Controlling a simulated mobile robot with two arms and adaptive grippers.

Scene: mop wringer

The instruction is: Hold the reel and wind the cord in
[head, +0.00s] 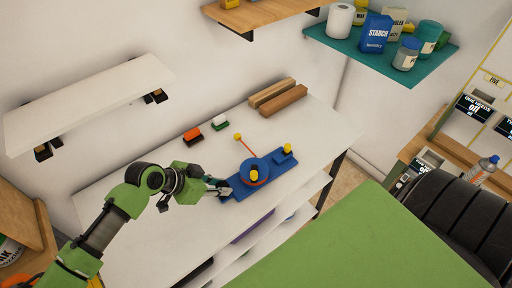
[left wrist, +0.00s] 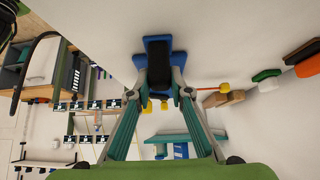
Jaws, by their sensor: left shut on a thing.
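The blue reel (head: 255,169) sits on a blue base (head: 238,190) on the white table, with a yellow knob (head: 254,176) on it. A red cord (head: 246,147) runs from the reel to a yellow ball (head: 238,137) at the back. My left gripper (head: 222,187) is shut on the near left end of the base. In the left wrist view my gripper (left wrist: 161,90) has its fingers on both sides of a black grip (left wrist: 158,62) on the blue base. Its fingertips are partly hidden in the head view. My right gripper is not in view.
A red-orange brush (head: 193,134), a green and white brush (head: 220,122) and wooden blocks (head: 283,101) lie along the table's back. A second yellow knob (head: 287,148) stands at the base's right end. White shelf (head: 90,105) and teal shelf (head: 345,45) hang above. The table's left part is clear.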

